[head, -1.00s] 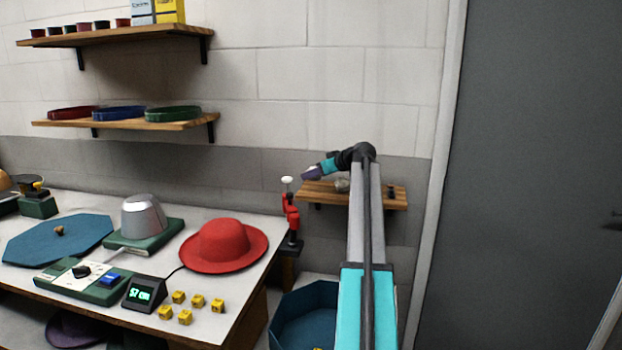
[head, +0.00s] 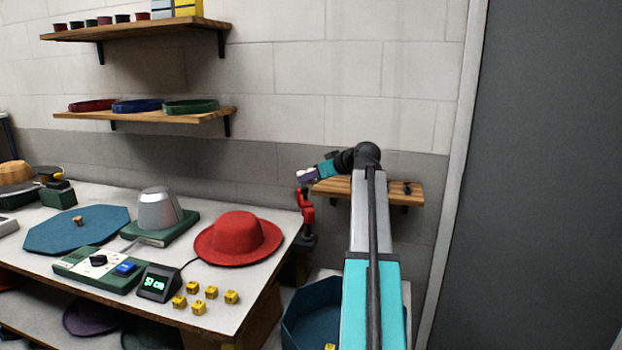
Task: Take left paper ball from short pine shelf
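The short pine shelf (head: 335,188) is on the wall at the right, partly behind my arm. No paper ball can be made out on its visible parts; the stretch behind my arm is hidden. A small dark object (head: 407,188) sits at the shelf's right end.
A red clamp (head: 306,207) stands at the table's right corner, close to my gripper in the picture. The table (head: 225,278) holds a red hat (head: 238,238) and several yellow blocks (head: 199,307). A blue bin (head: 312,305) is on the floor below the shelf.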

